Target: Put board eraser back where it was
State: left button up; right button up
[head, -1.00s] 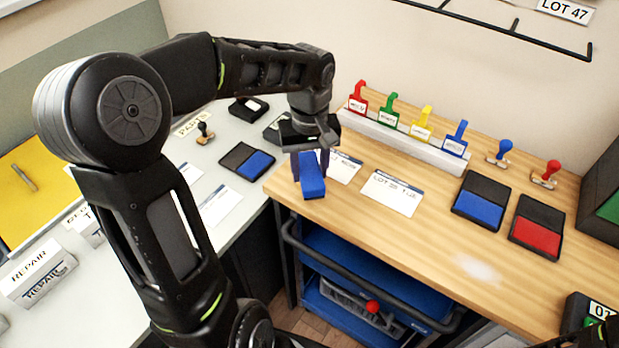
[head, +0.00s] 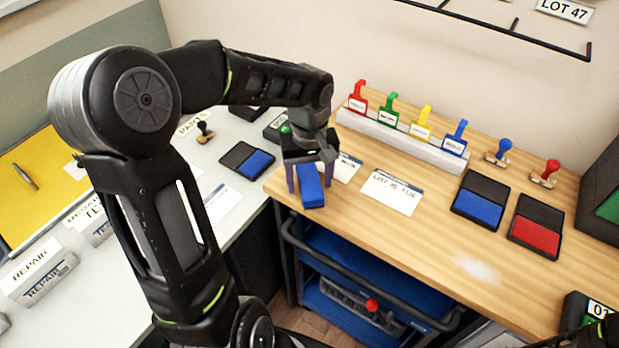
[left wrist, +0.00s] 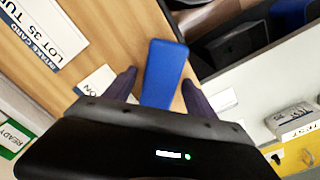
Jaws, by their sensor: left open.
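The board eraser is a blue block (head: 311,188) at the left front edge of the wooden table (head: 440,240). My left gripper (head: 310,180) is over it, with one finger on each side and open. In the left wrist view the eraser (left wrist: 164,72) shows between the two dark fingers (left wrist: 160,92), with gaps at its sides. Its near end is hidden behind the gripper body. It seems to lie on the wood, lengthwise out from the gripper. My right gripper cannot be made out.
A lot card (head: 391,192) lies right of the eraser. Blue (head: 479,206) and red (head: 535,235) ink pads lie further right. A grey table (head: 240,210) adjoins at left, and a blue-shelved cart (head: 360,268) stands below.

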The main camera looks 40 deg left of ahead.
aim_at(309, 179)
pick_arm(q)
notch_tip(309, 179, up, 12)
jog(key=shift+b, duration=0.35)
dwell(0.4)
